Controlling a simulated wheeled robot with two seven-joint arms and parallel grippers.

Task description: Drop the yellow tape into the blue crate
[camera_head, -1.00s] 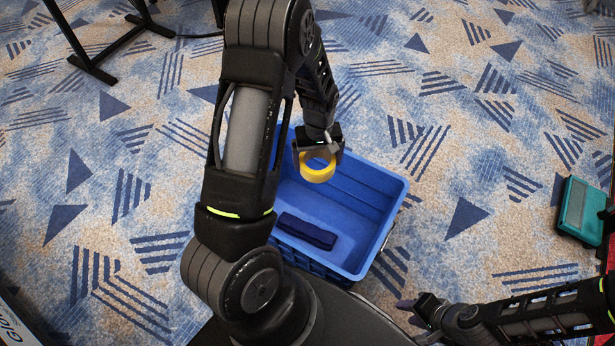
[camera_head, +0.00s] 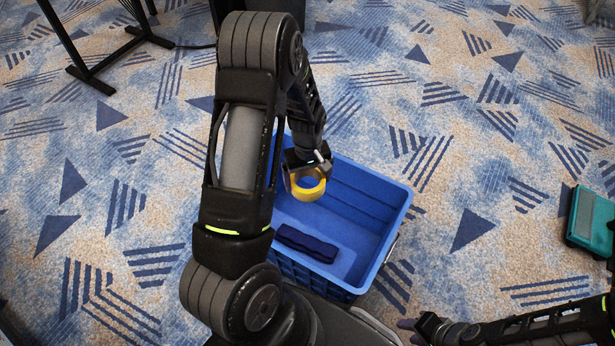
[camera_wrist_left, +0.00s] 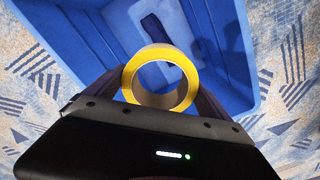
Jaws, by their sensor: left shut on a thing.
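The yellow tape (camera_head: 307,190) is a ring held by my left gripper (camera_head: 306,172), which is shut on it. In the head view the tape shows over the blue crate (camera_head: 375,185). In the left wrist view the tape (camera_wrist_left: 162,78) sits between the fingers of my left gripper (camera_wrist_left: 160,100), with the crate's blue inside (camera_wrist_left: 95,35) behind it. The crate stands open on the floor. My right gripper (camera_head: 415,325) is low at the right of the head view, away from the crate; its jaw opening is too small to make out.
A dark blue item (camera_head: 306,243) lies on the crate's floor. A teal device (camera_head: 591,218) lies on the patterned carpet at the far right. Black table legs (camera_head: 85,60) stand at the upper left. The carpet around the crate is mostly clear.

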